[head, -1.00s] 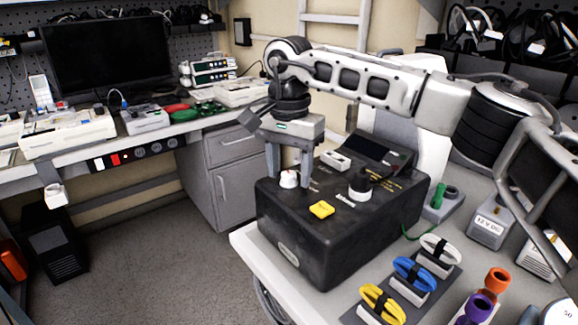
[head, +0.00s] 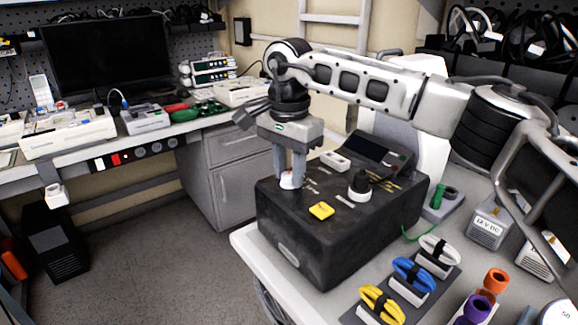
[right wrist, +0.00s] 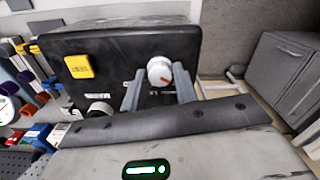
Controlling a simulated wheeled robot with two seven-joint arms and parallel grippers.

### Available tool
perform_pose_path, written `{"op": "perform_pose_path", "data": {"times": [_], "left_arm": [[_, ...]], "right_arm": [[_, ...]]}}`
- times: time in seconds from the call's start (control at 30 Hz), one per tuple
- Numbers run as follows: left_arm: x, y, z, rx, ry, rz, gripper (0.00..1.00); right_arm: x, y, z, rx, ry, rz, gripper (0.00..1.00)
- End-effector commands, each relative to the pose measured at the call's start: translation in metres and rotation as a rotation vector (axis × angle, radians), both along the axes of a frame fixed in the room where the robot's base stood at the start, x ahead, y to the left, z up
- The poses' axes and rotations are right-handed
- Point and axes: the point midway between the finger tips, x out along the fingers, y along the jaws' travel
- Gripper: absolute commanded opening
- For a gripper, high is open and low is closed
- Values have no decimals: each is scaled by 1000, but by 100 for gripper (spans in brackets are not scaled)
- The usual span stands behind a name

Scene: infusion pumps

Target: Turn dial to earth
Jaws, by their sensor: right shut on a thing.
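The black tester box (head: 330,235) stands on the white table. A white dial (head: 287,183) with a red mark is on its top near the far left corner. My right gripper (head: 291,182) points down, shut on this dial. In the right wrist view the dial (right wrist: 159,70) sits between the two fingers (right wrist: 158,85), with its red mark toward the lower right. The labels around the gripped dial are too small to read. My left gripper is not in view.
A yellow block (head: 321,210) is on the box top, near the gripped dial. Yellow (head: 381,303), blue (head: 413,273) and white (head: 439,248) cable coils lie at the front right. A dark screen (head: 107,55) and instruments stand on the back bench.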

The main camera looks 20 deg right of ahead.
Motion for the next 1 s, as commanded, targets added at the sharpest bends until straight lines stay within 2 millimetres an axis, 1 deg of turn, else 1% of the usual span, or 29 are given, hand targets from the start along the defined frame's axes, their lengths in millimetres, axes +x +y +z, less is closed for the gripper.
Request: {"op": "perform_pose_path", "data": {"times": [0.3, 0.5, 0.7, 1.0], "left_arm": [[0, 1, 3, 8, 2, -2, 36], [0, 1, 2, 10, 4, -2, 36], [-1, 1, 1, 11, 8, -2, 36], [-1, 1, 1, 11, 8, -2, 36]], "right_arm": [[0, 0, 1, 0, -2, -270, 6], [1, 0, 1, 0, -3, -416, 6], [0, 0, 1, 1, -3, -520, 6], [1, 0, 1, 0, -3, -587, 6]]}}
